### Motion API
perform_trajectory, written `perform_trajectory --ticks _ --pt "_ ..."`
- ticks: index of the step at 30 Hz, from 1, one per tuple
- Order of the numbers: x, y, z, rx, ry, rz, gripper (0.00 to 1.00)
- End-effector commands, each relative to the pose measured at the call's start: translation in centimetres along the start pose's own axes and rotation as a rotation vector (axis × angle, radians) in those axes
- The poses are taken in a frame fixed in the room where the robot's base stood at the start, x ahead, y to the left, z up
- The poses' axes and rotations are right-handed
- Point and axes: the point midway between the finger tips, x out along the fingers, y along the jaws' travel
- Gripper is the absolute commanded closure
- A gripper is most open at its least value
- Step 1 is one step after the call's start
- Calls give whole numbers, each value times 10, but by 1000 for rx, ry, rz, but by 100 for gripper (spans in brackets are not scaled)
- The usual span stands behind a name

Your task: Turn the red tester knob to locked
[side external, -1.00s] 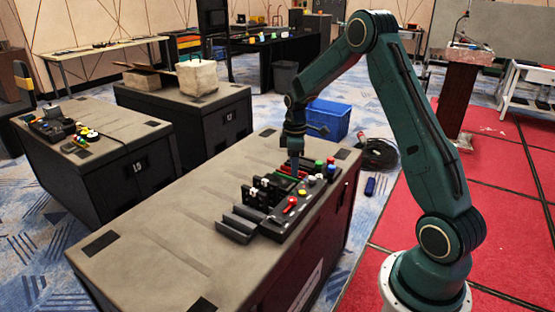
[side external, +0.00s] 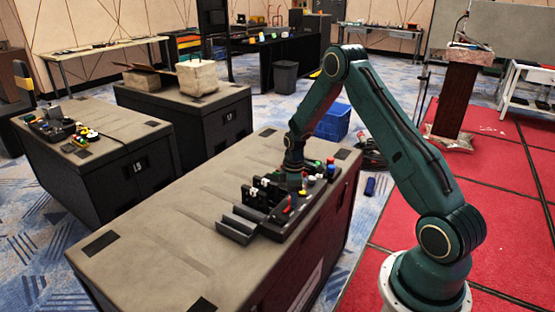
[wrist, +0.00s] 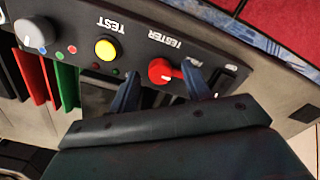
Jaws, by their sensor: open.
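The red tester knob (wrist: 161,71) sits on a dark panel under the upside-down word TESTER in the wrist view. Its pointer reaches to the right in that view. My gripper (wrist: 163,76) is open, with one finger on each side of the knob. The right finger is close to the pointer's tip; I cannot tell whether it touches. In the side view the red knob (side external: 288,206) is partly hidden by my gripper (side external: 292,192), which is low over the panel. The locked marking cannot be read.
A yellow TEST button (wrist: 105,50) and a grey knob (wrist: 35,33) share the panel. Red (wrist: 32,73) and green (wrist: 67,84) parts stand beside it. Black holders (side external: 255,197) stand behind the panel on the bench (side external: 165,240). The bench's left part is clear.

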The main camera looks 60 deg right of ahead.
Motion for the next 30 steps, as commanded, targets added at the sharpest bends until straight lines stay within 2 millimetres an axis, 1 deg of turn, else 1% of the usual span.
perform_trajectory --ticks 3,10,11,12,17,18,25,30 --pt "3 0 0 0 0 0 51" --pt "3 0 0 0 0 0 51" --pt "3 0 0 0 0 0 55" --pt "3 0 0 0 0 0 63" --pt "3 0 0 0 0 0 95" --pt "3 0 0 0 0 0 96" --pt "3 0 0 11 0 0 96" --pt "3 0 0 54 0 0 96"
